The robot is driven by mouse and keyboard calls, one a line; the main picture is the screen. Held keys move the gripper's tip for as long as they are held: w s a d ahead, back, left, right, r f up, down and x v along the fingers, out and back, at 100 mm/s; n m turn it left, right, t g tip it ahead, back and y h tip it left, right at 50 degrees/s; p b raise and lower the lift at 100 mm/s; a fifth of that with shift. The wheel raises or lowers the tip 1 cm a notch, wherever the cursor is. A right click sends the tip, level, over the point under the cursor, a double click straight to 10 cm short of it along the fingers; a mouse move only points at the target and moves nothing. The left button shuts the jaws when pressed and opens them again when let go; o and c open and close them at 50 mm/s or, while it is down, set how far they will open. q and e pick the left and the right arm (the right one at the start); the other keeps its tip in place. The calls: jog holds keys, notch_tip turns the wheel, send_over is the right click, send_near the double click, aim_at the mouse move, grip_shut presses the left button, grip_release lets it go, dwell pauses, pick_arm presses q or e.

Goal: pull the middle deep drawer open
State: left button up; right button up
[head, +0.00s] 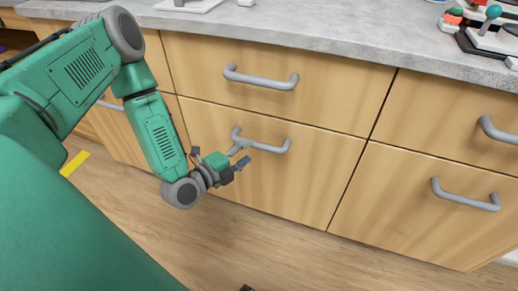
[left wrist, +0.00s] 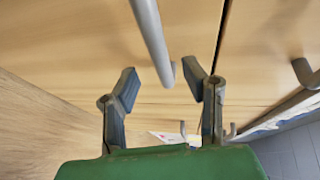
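The middle deep drawer (head: 305,180) is a light wood front below a shallower drawer, and it looks closed. Its grey bar handle (head: 272,148) runs across its upper part. My left gripper (head: 241,154) is at the left part of this handle. In the left wrist view, its two grey fingers (left wrist: 166,84) are spread apart. The handle bar (left wrist: 152,42) comes down from the top between them, with gaps on both sides. I cannot tell how deep the bar sits between the fingers. My right gripper is not in view.
A shallow drawer with its own handle (head: 262,80) is above. More drawers stand to the right, with a deep drawer handle (head: 466,196). A grey countertop (head: 300,30) overhangs them and carries several small items at the right. Wooden floor in front is mostly clear.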

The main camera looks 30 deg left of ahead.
aim_at(254, 147)
pick_arm(q)
jog(key=x, duration=0.1)
jog(key=b+x, duration=0.1)
jog(key=x, duration=0.1)
jog(key=a+x, duration=0.1)
jog(key=x, duration=0.1)
jog(key=shift+f, duration=0.2)
jog(key=shift+w+d, duration=0.15)
jog(key=shift+w, duration=0.05)
jog(key=shift+d+r, duration=0.15)
grip_shut()
